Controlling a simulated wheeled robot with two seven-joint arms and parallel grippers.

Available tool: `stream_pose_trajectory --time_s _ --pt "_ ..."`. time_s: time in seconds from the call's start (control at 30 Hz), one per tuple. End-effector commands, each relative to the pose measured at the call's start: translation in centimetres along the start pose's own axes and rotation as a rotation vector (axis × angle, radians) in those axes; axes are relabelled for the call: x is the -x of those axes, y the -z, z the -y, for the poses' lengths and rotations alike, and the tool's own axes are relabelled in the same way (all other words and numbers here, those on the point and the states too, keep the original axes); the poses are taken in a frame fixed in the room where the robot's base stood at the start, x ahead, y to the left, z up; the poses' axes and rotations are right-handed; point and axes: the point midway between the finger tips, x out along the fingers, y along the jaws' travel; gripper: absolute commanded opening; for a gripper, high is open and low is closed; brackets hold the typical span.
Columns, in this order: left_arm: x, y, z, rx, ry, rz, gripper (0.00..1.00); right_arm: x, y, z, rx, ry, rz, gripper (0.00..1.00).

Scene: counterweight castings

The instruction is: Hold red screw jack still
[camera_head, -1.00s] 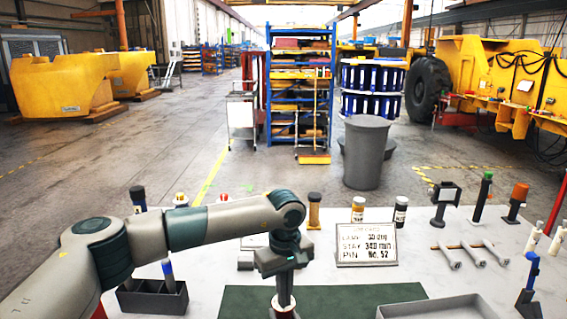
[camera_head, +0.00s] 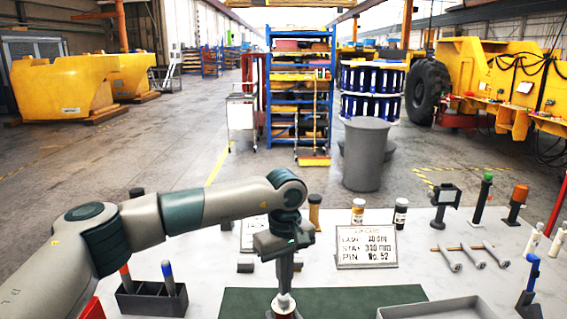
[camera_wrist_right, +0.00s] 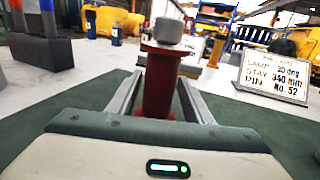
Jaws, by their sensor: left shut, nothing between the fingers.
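The red screw jack (camera_wrist_right: 160,88) stands upright in the right wrist view, with a wide red flange and a pale grey head (camera_wrist_right: 168,31). In the head view its top (camera_head: 285,301) shows at the bottom edge. My right gripper (camera_wrist_right: 161,78) has one finger on each side of the red body, close against it, and looks shut on it. My left gripper (camera_head: 284,285) points down directly over the jack's head, its fingers shut with nothing between them. Whether its tips touch the head I cannot tell.
A green mat (camera_head: 370,295) lies under the jack. A sign card (camera_head: 367,246) stands behind it. A dark holder (camera_head: 150,300) with upright tools is at left, a grey tray (camera_head: 435,309) at front right. Several bottles, wrenches and stands line the back and right.

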Motion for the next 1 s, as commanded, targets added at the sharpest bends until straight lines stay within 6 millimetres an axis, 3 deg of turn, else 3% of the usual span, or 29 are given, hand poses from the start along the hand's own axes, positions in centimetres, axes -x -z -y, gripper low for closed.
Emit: stream_pose_trajectory --time_s 0.37,0.57,1.0 --pt "0.0 0.0 0.0 0.000 0.000 0.000 0.00 0.1 0.0 0.0 -0.001 -0.001 0.001 0.55" --pt "0.0 0.0 0.0 0.000 0.000 0.000 0.00 1.3 0.1 0.0 0.001 -0.001 0.000 0.55" --pt "0.0 0.0 0.0 0.000 0.000 0.000 0.00 8.4 0.1 0.0 0.000 -0.001 -0.002 0.55"
